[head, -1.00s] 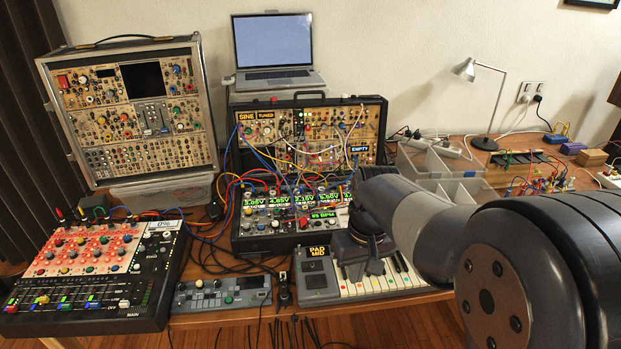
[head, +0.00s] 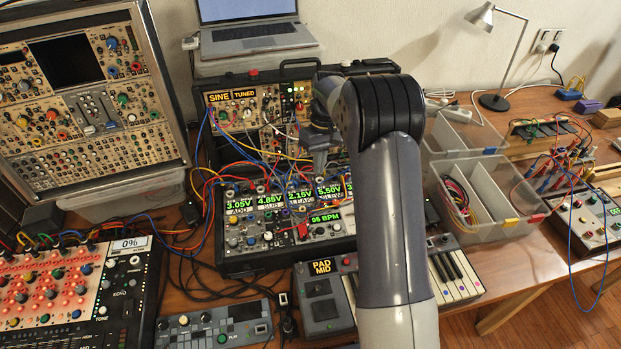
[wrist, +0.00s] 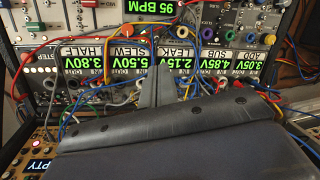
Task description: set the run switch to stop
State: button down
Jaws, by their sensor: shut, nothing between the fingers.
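The lower case (head: 240,262) holds a row of green voltage displays above a green "95 BPM" display (head: 325,218). That display is upside down at the top of the wrist view (wrist: 150,7). A small red part (head: 302,231) sits just left of it in the head view; I cannot read a label there or tell whether it is the run switch, nor its setting. My gripper (head: 320,158) points down over the rear of the case, among patch cables. In the wrist view its fingers (wrist: 155,85) are together and empty, in front of the voltage displays. My arm hides the case's right part.
Looped patch cables (head: 275,152) crowd the space around my gripper. A laptop (head: 255,25) stands behind the case. A keyboard (head: 455,272) and a pad unit (head: 322,300) lie in front. Clear bins (head: 480,205) stand to the right.

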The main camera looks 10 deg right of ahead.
aim_at(314, 203)
jog(key=shift+w, duration=0.2)
jog(key=shift+f, duration=0.1)
jog(key=p+x, duration=0.1)
jog(key=x, duration=0.9)
jog(key=shift+p, duration=0.3)
jog(key=shift+s+t+b, duration=0.35)
jog(key=shift+t+b, duration=0.65)
jog(key=shift+b, duration=0.95)
jog(key=shift+s+b, duration=0.1)
jog(key=shift+b, duration=0.3)
jog(key=s+t+b, duration=0.1)
jog(key=t+b, duration=0.1)
jog(key=b, duration=0.3)
jog(key=s+t+b, duration=0.1)
jog(key=t+b, duration=0.2)
jog(key=b, duration=0.3)
jog(key=shift+n, duration=0.3)
jog(key=shift+w+r+p, duration=0.15)
jog(key=shift+r+p, duration=0.4)
jog(key=shift+r, duration=0.2)
